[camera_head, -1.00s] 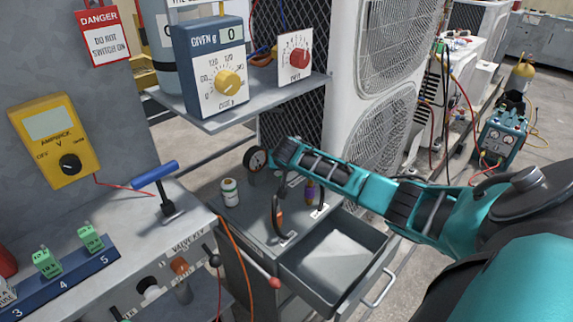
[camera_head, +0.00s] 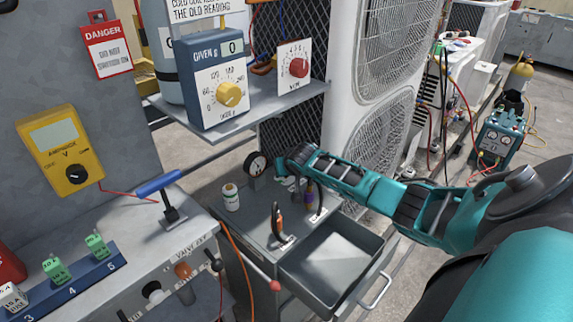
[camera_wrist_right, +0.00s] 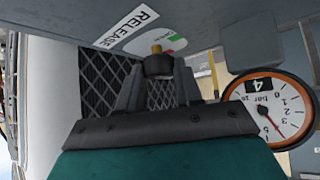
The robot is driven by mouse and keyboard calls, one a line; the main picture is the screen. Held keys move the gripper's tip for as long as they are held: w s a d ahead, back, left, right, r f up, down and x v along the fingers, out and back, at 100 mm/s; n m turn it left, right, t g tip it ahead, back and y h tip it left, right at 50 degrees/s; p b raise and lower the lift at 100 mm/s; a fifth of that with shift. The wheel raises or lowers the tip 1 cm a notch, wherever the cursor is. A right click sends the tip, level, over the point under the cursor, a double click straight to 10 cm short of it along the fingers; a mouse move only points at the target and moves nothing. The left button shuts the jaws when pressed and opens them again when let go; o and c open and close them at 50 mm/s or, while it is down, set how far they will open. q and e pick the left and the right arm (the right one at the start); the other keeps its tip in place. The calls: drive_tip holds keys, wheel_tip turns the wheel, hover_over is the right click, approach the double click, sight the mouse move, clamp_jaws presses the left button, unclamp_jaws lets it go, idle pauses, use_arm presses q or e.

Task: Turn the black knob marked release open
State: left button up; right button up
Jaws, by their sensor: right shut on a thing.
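The black knob (camera_wrist_right: 158,66) sits on a short brass stem under a grey panel in the right wrist view. A white label reading RELEASE (camera_wrist_right: 130,27) appears upside down beside it, with a green and red mark (camera_wrist_right: 172,40) near the stem. My right gripper (camera_wrist_right: 158,78) is shut on the knob, a finger on each side. In the head view, my right arm reaches in from the right, its wrist end (camera_head: 298,158) just below the shelf. The knob cannot be made out there. My left gripper is not in view.
A round gauge (camera_wrist_right: 268,107) stands close beside the gripper; it also shows in the head view (camera_head: 256,164). A shelf (camera_head: 235,114) with a blue meter (camera_head: 217,85) is above.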

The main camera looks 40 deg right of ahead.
drive_tip(key=o, duration=0.7)
drive_tip(key=shift+f, duration=0.1)
drive_tip(key=o, duration=0.3)
drive_tip(key=shift+o, duration=0.2)
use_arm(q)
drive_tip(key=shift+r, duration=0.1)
use_arm(e)
drive_tip(key=shift+s+a+r, duration=0.1)
drive_tip(key=shift+s+r, duration=0.1)
drive_tip(key=shift+r, duration=0.2)
use_arm(q)
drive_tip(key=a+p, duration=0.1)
drive_tip(key=p, duration=0.1)
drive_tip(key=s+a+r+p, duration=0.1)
drive_tip(key=p, duration=0.1)
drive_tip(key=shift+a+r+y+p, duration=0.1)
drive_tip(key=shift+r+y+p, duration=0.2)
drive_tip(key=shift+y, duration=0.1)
use_arm(e)
drive_tip(key=v, duration=1.2)
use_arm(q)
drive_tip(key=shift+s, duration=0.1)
use_arm(e)
drive_tip(key=shift+s, duration=0.1)
